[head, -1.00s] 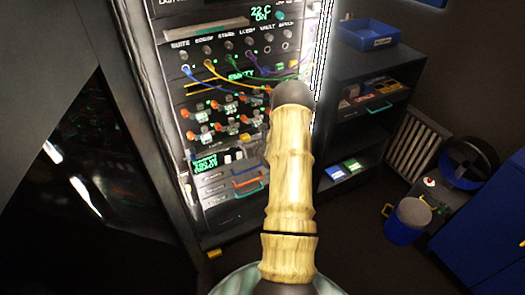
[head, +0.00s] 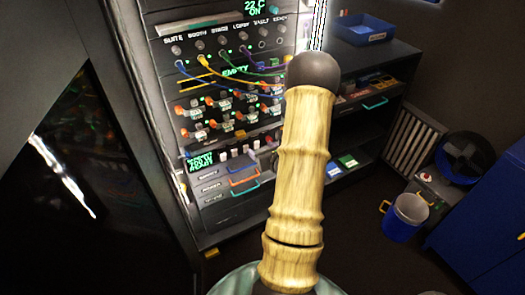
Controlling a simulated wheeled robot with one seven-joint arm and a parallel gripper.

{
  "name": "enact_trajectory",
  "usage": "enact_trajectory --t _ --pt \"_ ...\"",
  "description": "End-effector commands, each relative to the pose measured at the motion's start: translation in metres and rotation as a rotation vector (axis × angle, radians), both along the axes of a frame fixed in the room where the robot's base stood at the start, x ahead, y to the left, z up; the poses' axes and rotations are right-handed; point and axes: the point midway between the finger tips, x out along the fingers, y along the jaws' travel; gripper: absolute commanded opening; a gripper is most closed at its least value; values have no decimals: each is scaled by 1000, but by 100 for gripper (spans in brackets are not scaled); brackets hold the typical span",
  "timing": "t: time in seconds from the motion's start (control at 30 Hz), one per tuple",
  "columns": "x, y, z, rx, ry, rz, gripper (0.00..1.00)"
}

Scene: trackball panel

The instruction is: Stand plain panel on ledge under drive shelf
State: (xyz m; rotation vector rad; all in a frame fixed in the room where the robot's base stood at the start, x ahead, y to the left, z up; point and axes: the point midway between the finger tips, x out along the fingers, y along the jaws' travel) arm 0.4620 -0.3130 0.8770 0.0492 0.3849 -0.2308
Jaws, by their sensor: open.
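The equipment rack stands left of centre in the head view. Its drive shelf (head: 215,115) appears to be the rows of small units with orange-red handles. Below it are a green-lit display (head: 200,160) and a row of pale keys. A ledge there cannot be made out clearly, and my arm covers part of the rack's right side. I cannot pick out the plain panel with certainty. My pale, ringed arm link with its dark rounded end rises in front of the rack. My gripper is not visible; the arm may hide it.
Coloured cables (head: 225,62) hang across the rack above the drive shelf. Drawers with orange and blue handles (head: 243,185) lie low in the rack. Right of it stands a dark shelf unit with a blue bin (head: 364,30). A blue bucket (head: 405,217) and blue cabinet (head: 485,220) stand farther right.

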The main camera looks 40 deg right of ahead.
Motion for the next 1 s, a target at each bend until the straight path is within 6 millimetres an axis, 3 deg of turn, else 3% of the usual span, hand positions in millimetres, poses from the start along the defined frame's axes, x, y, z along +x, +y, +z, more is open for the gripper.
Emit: enact_trajectory --t 0.87,1.0 --pt "0 0 0 0 1 0 61" --pt "4 9 4 -3 5 34 61"
